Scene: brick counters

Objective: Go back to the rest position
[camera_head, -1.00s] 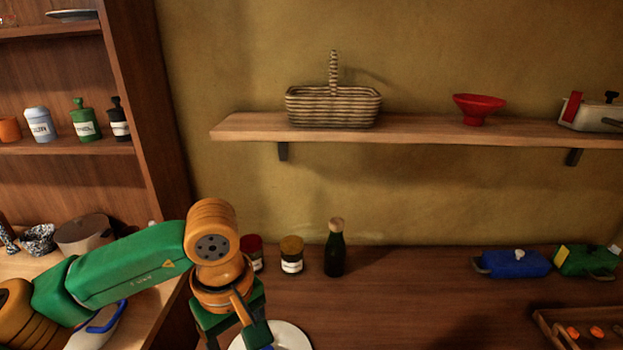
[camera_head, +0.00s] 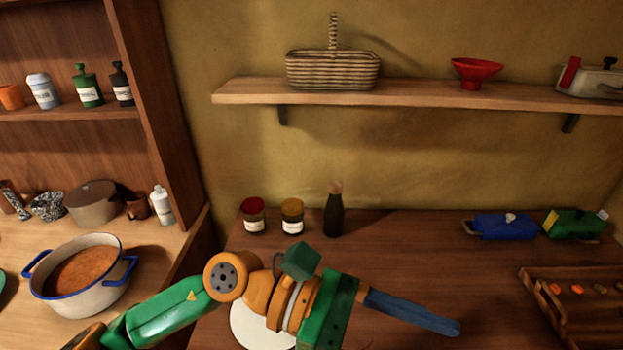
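My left arm comes in from the lower left. Its green and orange wrist is over the dark wooden counter (camera_head: 480,290), and my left gripper (camera_head: 445,325) points right and slightly down. A long blue part reaches out from its green body, seen from the side. I cannot tell whether its fingers are apart. The gripper partly hides a white plate (camera_head: 255,325) on the counter. My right gripper is not in view.
Two jars (camera_head: 292,217) and a dark bottle (camera_head: 334,212) stand behind the arm. A pot of soup (camera_head: 58,305) is on the left counter. Blue (camera_head: 505,227) and green (camera_head: 574,224) lidded dishes and a wooden tray (camera_head: 545,305) are at right. A shelf (camera_head: 420,95) holds a basket (camera_head: 333,72).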

